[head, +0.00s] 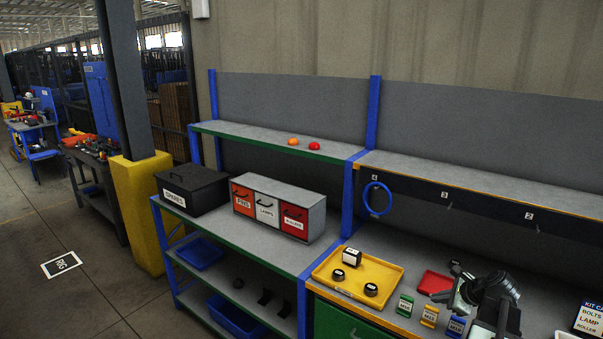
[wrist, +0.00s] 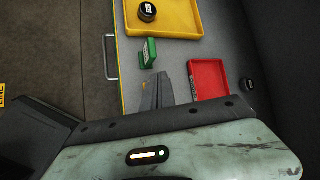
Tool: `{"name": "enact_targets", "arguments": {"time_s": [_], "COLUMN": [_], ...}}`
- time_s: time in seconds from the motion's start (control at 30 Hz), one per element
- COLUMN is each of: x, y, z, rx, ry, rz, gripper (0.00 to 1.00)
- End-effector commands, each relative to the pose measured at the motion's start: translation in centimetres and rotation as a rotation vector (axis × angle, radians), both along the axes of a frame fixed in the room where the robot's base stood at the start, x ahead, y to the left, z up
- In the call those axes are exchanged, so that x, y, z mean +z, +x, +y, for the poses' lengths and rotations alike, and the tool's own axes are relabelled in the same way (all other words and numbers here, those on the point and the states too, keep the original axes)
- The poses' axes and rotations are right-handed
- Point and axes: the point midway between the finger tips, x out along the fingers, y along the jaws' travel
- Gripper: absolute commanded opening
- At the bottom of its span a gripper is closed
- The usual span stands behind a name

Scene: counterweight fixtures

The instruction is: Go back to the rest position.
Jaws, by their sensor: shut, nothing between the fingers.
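My gripper (wrist: 163,80) is shut and empty in the wrist view, its grey fingers beside a small green block (wrist: 148,53) and left of a red tray (wrist: 208,66). I cannot tell whether it touches the worktop. In the head view my arm is folded low over the right-hand bench, and the fingertips are hard to make out there. The green block (head: 404,305) stands at the bench's front edge, with a yellow block (head: 429,316) and a blue block (head: 456,326) to its right.
A yellow tray (head: 391,282) with several black-and-white weights is left of my arm. The red tray (head: 435,281) lies behind it. A kit card (head: 589,318) stands at right. A shelf (head: 500,182) runs above the bench. The floor (head: 100,300) at left is open.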

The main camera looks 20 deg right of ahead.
Motion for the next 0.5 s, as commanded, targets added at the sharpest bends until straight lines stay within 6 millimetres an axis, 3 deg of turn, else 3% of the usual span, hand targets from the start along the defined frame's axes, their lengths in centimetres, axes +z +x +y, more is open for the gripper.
{"name": "enact_targets", "arguments": {"time_s": [0.03,0.1,0.17,0.2,0.33,0.4,0.5], "x": [-0.9,-1.7,-2.5,-3.1,-5.2,-6.4,-7.9], "y": [3.0,6.3,8.7,10.0,12.5,12.7,12.1], "z": [3.8,9.0,13.7,17.0,28.0,33.5,40.2], "rx": [0.072,0.168,0.256,0.321,0.579,0.734,0.954], "ry": [-0.004,-0.015,-0.029,-0.045,-0.134,-0.201,-0.305], "rz": [0.006,0.022,0.042,0.056,0.107,0.134,0.166], "gripper": [0.0,0.0,0.0,0.0,0.0,0.0,0.0]}}
